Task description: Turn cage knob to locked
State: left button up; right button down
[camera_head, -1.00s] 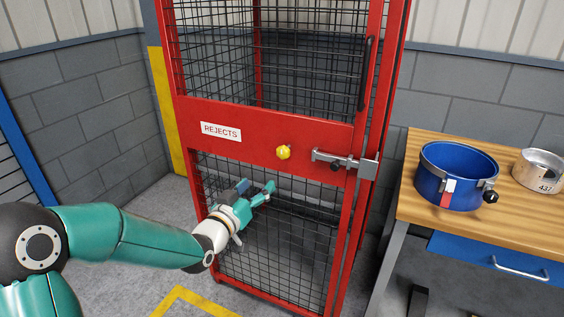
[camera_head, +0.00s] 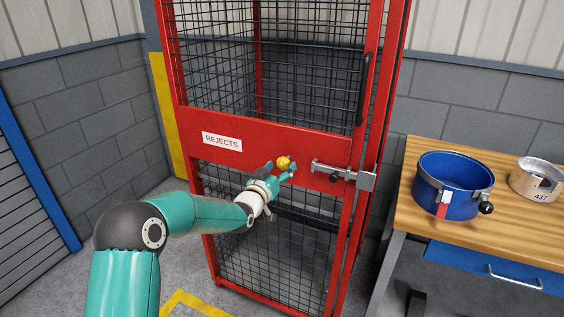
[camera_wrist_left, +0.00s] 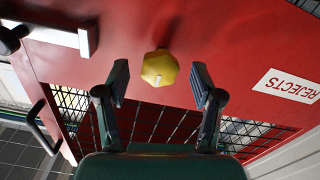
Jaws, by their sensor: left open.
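The yellow cage knob (camera_head: 283,162) sits on the red crossbar of the cage door, between the REJECTS label and the grey bolt. My right gripper is not in view.
The red mesh cage door (camera_head: 250,147) carries a REJECTS label (camera_head: 222,141) and a grey sliding bolt (camera_head: 340,172) right of the knob.

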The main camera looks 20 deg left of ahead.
pick_arm(q)
jog(key=shift+w, duration=0.95)
jog(key=c, duration=1.2)
